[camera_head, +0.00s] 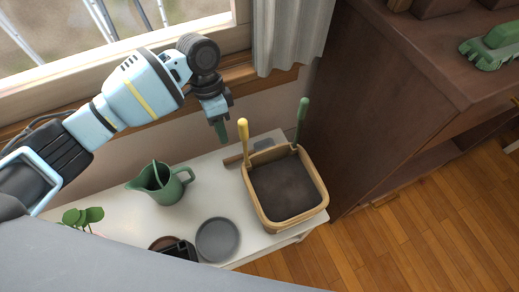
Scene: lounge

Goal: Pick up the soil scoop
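A wooden-rimmed tub of dark soil (285,190) stands on the right part of the white table. A yellow handle (243,130) rises at its back left corner and a green handle (302,116) at its back right corner. The tool ends are hidden, so I cannot tell which is the soil scoop. My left gripper (220,120) points down above the back of the table, left of the yellow handle and apart from it. A short dark green piece shows at its fingertips; I cannot tell if it is held. My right gripper is not clearly visible.
A green watering jug (163,184) and a grey round dish (217,239) stand on the white table (213,190). A small plant (84,215) is at left. A black object (180,250) is partly hidden at the front. A brown cabinet (385,95) borders the right side.

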